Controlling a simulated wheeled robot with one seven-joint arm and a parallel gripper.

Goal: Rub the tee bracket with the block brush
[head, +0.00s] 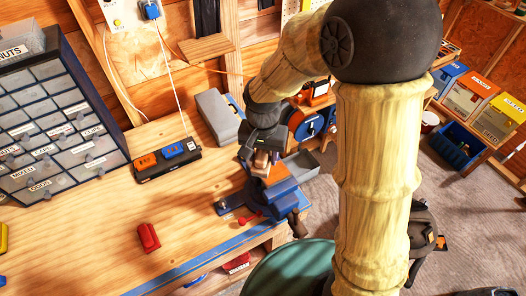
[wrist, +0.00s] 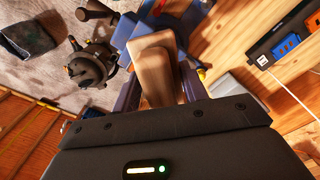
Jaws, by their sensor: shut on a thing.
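My gripper (head: 261,161) is above the blue bench vise (head: 258,201) at the bench's right end. It is shut on a brown wooden block, which I take to be the block brush (wrist: 155,62). In the wrist view the block sits between the two fingers and points away from the camera, toward the blue vise (wrist: 128,28). I see no bristles. I cannot make out the tee bracket for certain; the block and gripper hide part of the vise. I cannot tell whether the block touches anything below it.
A power strip (head: 168,160) with orange and blue plugs and a red object (head: 148,238) lie on the bench (head: 100,225). A drawer cabinet (head: 60,130) stands at left. A grey case (head: 218,116) lies behind the vise. The bench's middle is mostly clear.

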